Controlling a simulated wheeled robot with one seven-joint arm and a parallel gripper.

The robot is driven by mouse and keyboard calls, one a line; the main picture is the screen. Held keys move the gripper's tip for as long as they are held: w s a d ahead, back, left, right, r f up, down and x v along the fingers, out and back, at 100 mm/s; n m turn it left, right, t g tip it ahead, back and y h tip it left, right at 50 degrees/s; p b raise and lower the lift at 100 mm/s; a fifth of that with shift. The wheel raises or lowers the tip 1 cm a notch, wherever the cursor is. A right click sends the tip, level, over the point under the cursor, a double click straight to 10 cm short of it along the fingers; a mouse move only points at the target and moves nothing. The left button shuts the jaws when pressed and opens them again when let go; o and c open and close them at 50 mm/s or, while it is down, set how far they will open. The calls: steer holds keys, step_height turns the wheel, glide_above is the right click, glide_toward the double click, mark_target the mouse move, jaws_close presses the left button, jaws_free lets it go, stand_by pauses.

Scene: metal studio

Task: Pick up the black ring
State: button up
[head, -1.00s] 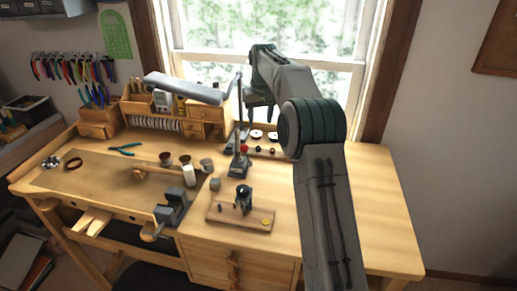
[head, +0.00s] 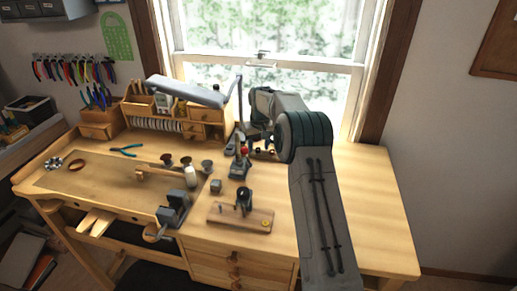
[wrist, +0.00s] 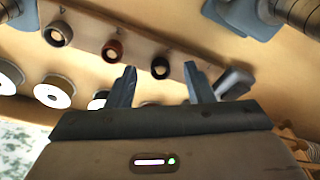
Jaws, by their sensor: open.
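The black ring (wrist: 160,73) sits on a long wooden strip (wrist: 85,22) in the wrist view, at the end of a row with a red ring (wrist: 112,50) and a silver-and-brown ring (wrist: 58,34). My gripper (wrist: 160,66) is open. Its two fingertips show on either side of the black ring in this view, with nothing held; how far they are from it is hard to tell. In the head view my gripper (head: 257,134) is low at the back of the bench, mostly hidden behind my arm, and I cannot make out the black ring there.
A tool stand with a tall post (head: 239,165) stands just left of my gripper. Several white round reels (wrist: 54,92) lie beside the ring strip. A small wooden drawer rack (head: 205,131) is at the back left. The bench's right side (head: 370,195) is clear.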

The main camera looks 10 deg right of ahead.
steer(key=shift+f, duration=0.15)
jaws_close()
